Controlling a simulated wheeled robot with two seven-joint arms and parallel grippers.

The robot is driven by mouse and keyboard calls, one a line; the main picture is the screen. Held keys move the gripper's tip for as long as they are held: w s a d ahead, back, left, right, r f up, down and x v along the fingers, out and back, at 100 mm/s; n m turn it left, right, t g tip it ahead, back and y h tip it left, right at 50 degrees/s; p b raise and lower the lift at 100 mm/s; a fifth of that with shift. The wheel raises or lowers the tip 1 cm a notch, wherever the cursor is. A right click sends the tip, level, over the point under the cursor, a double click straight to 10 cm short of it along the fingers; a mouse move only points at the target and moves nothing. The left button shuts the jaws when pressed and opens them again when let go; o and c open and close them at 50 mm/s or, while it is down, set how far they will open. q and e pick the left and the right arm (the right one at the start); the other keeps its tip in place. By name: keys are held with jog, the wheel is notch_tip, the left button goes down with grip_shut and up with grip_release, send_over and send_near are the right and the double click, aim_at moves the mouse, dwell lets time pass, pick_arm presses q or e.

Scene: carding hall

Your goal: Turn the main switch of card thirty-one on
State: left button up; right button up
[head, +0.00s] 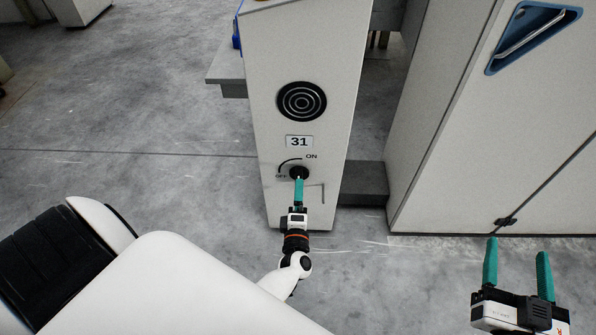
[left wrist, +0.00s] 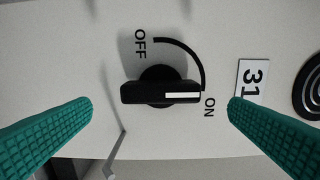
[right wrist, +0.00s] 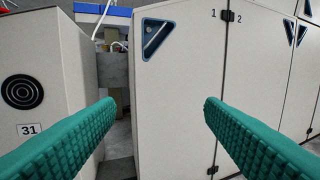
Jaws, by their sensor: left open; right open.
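The main switch is a black rotary knob (head: 297,172) on the pale panel under the "31" plate (head: 299,142). In the left wrist view the knob's bar (left wrist: 140,93) has its white mark at the end by the ON label (left wrist: 209,107); the OFF label (left wrist: 140,44) is at the arc's other end. My left gripper (head: 299,180) is in front of the knob and hides part of it in the head view. Its teal fingers (left wrist: 161,104) are open, one beyond each end of the bar, with visible gaps. My right gripper (head: 516,245) is open and empty, at the lower right.
A round black grille (head: 302,101) sits above the plate. A large pale cabinet (head: 450,110) with a blue recessed handle (head: 533,38) stands to the right, beyond a narrow gap. Grey floor (head: 130,110) is open to the left.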

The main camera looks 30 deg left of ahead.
pick_arm(q)
jog(key=v, duration=0.6)
jog(key=shift+s+d+p, duration=0.2)
jog(key=shift+s+p, duration=0.05)
jog(key=shift+p, duration=0.2)
pick_arm(e)
jog(key=f+g, duration=0.2)
jog(key=f, duration=0.1)
jog(key=s+d+f+g+h, duration=0.1)
jog(key=shift+f, duration=0.3)
jog(key=shift+w, duration=0.1)
